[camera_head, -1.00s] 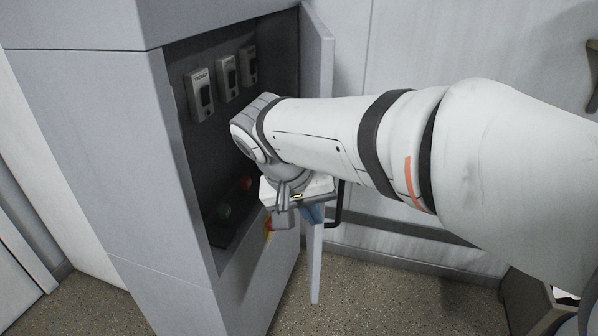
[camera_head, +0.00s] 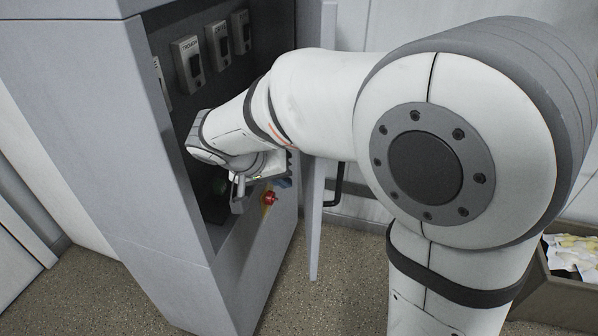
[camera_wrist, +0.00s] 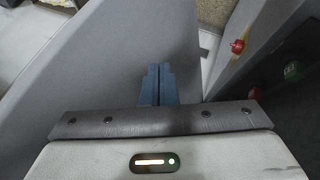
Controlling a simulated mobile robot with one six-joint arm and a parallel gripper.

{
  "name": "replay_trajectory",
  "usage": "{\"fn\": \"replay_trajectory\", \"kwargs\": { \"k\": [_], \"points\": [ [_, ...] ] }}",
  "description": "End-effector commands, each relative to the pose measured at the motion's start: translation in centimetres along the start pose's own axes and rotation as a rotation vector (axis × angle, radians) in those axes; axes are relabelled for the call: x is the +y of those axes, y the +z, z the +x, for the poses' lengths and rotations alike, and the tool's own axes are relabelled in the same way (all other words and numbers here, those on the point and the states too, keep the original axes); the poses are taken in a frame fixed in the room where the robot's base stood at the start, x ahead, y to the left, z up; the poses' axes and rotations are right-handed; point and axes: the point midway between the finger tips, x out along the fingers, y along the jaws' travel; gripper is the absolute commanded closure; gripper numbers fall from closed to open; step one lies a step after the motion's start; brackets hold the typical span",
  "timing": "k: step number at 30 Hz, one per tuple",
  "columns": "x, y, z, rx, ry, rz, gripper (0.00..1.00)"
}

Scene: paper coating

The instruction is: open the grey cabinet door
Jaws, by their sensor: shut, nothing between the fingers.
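The grey cabinet (camera_head: 110,130) stands open at the left in the head view. Its grey door (camera_head: 314,225) stands swung outward on the right side, seen nearly edge-on, with a dark handle (camera_head: 335,187) on its far side. My arm hides the door's middle. My gripper (camera_head: 284,182) is at the cabinet's front, on the inner side of the door and away from the handle. In the wrist view its blue fingers (camera_wrist: 157,84) are together and empty, in front of a broad grey surface that looks like the door's inner face. I cannot tell whether they touch it.
Switches (camera_head: 188,64) line the dark recess. A red knob (camera_head: 269,197) is on the cabinet front below my gripper; it also shows in the wrist view (camera_wrist: 238,46), near a green button (camera_wrist: 293,70). A bin (camera_head: 562,290) with scraps stands at the lower right. Floor in front is clear.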

Motion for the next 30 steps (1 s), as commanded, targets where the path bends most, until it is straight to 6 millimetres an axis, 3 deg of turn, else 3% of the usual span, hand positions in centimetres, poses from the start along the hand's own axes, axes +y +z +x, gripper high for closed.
{"fn": "replay_trajectory", "kwargs": {
  "k": [1, 6, 23, 30],
  "points": [
    [1.2, -0.2, -0.1, 0.0, 0.0, 0.005, 1.0],
    [2.8, -0.2, 0.9, 0.001, 0.0, 0.004, 1.0],
    [3.6, -0.1, 1.6, 0.0, 0.0, 0.006, 1.0],
    [6.2, 0.2, 3.0, 0.008, -0.006, -0.004, 1.0]
  ]
}}
